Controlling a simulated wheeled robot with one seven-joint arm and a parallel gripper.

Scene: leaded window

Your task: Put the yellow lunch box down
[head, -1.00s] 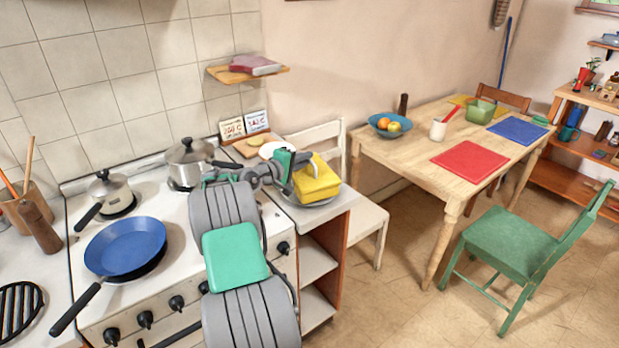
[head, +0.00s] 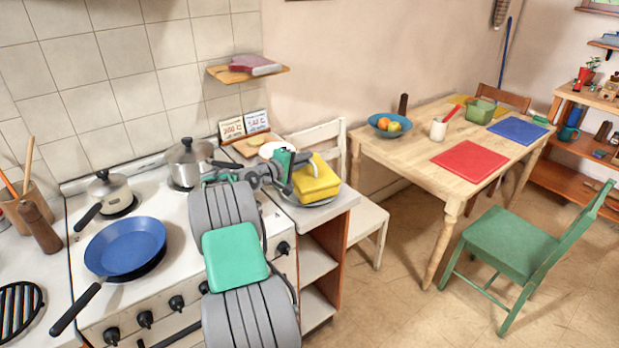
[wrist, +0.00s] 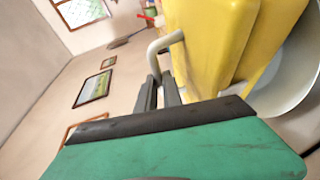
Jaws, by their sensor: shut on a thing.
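The yellow lunch box (head: 316,182) is over a grey plate (head: 312,203) on the small counter right of the stove; I cannot tell whether it rests on the plate. My gripper (head: 291,172) is at the box's left side. In the wrist view the two dark fingers (wrist: 161,92) are shut on the box's pale handle (wrist: 164,46). The yellow body (wrist: 215,40) fills the upper right there, with the plate's pale rim (wrist: 290,80) beside it. The underside of the box is hidden.
The stove holds a blue pan (head: 125,247) and a steel pot (head: 187,160). A bread board (head: 246,146) lies behind the counter's plate. A white chair (head: 367,222) stands right of the counter. The wooden table (head: 425,170) has bare room around its red mat (head: 469,161).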

